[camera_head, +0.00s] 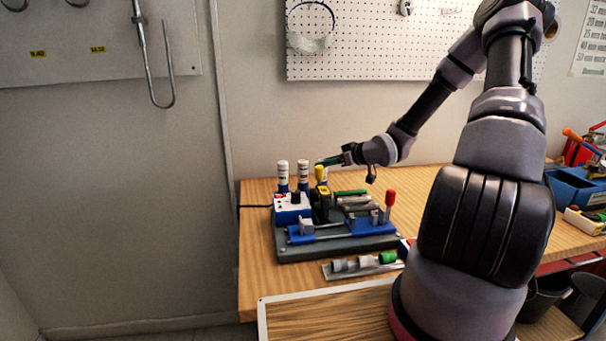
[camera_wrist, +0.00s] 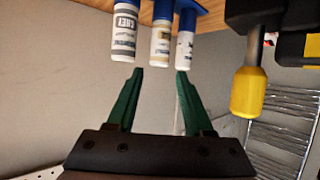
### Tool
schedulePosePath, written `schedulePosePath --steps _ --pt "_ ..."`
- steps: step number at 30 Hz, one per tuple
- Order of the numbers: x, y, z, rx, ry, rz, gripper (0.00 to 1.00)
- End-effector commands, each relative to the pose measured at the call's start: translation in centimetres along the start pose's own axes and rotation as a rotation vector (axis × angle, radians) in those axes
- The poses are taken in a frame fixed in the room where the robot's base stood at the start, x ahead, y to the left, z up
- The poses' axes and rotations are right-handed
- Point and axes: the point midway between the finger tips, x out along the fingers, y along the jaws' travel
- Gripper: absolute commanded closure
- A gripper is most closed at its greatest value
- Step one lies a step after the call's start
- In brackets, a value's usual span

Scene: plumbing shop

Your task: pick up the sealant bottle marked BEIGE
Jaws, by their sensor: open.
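Three white sealant bottles with blue ends stand in a row. In the wrist view they appear hanging from the top edge. The left one (camera_wrist: 124,32) reads GREY. The middle one (camera_wrist: 161,42) has a beige band, its word too small to read. The right one (camera_wrist: 185,45) has an unreadable label. In the head view two bottles (camera_head: 283,176) (camera_head: 303,175) show clearly; the third is mostly hidden by my gripper. My gripper (camera_wrist: 158,73) is open and empty, its green fingertips just short of the bottles, with the middle bottle lined up between them. It also shows in the head view (camera_head: 328,161).
A yellow-tipped tool (camera_wrist: 247,92) stands close right of the bottles in the wrist view. In the head view, a grey and blue fixture (camera_head: 340,244) with a red-handled tool (camera_head: 389,203) fills the bench front. The wooden bench (camera_head: 425,184) is clear behind my arm.

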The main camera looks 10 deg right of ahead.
Motion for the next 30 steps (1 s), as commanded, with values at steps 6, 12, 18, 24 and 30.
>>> schedulePosePath --steps 6,12,18,24,30 --pt "1.8 -0.1 -0.3 0.003 0.047 -0.013 0.48" --pt "4.9 -0.2 -0.5 0.001 0.046 -0.012 0.48" --pt "6.3 -0.1 -0.6 0.002 0.044 -0.011 0.48" --pt "9.2 0.0 -1.3 0.002 0.044 -0.011 0.48" --pt "11.0 0.0 -1.3 0.002 0.043 -0.01 0.48"
